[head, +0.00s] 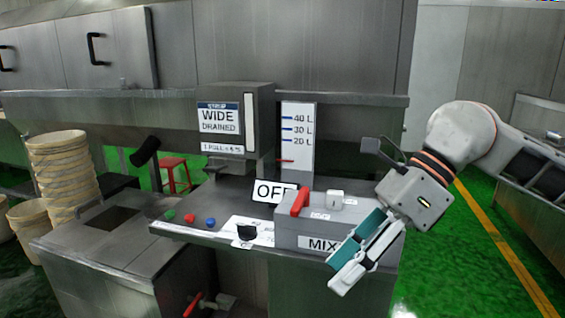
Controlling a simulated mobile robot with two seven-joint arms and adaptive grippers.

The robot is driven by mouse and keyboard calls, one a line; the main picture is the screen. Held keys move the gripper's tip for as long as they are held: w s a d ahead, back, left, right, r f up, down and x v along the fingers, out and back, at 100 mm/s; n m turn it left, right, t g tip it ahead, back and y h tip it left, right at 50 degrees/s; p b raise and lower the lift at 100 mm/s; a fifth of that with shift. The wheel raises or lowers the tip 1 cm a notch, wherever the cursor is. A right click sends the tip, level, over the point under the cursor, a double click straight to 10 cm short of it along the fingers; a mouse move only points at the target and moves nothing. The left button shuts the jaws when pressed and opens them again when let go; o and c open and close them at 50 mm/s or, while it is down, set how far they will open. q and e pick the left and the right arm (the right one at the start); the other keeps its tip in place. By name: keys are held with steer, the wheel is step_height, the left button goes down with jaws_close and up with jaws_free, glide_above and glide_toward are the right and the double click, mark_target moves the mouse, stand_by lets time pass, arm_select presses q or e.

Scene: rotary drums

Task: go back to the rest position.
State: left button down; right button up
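My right gripper (345,272) reaches in from the right and points down and left. It is in front of the right end of the grey box labelled MIX (290,236). Its white fingers look apart, with a teal pad face showing between them, and I see nothing held. Whether it touches the box cannot be told. My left gripper is not in view.
A control panel (185,238) has coloured buttons, a red lever (300,202) and an OFF sign (273,190). Stacked tubs (65,170) and a red stool (175,163) stand left. Green floor (465,265) is open at right.

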steer(key=s+a+m+g+y, duration=0.3)
steer(key=a+m+y, duration=0.3)
steer(key=a+y, duration=0.6)
steer(key=w+d+f+m+t+y, duration=0.25)
steer(key=w+m+t, duration=0.45)
steer(key=m+t, duration=0.5)
steer(key=w+d+f+m+t+h, duration=0.1)
steer(key=d+f+m+t+h, duration=0.25)
steer(key=f+m, duration=0.35)
steer(key=w+d+f+m+t+h, duration=0.1)
steer(key=d+f+m+t+h, duration=0.2)
steer(key=f+m+h, duration=0.3)
steer(key=w+d+f+m+t+h, duration=0.2)
steer(key=d+f+m+t+h, duration=0.1)
steer(key=f+m, duration=0.5)
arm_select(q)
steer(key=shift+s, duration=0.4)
arm_select(e)
steer(key=s+d+f+m+g+h, duration=0.2)
steer(key=s+f, duration=0.4)
steer(key=f, duration=0.3)
steer(key=s+d+f+m+g+h, duration=0.2)
steer(key=s+d+f, duration=0.3)
steer(key=f, duration=0.4)
steer(key=s+d+f+m+g+h, duration=0.2)
steer(key=s+d+f+m+h, duration=0.1)
steer(key=s+f, duration=0.4)
steer(key=shift+s+d+f+m, duration=0.25)
steer(key=shift+d+f+m, duration=0.15)
steer(key=shift+f+m, duration=0.45)
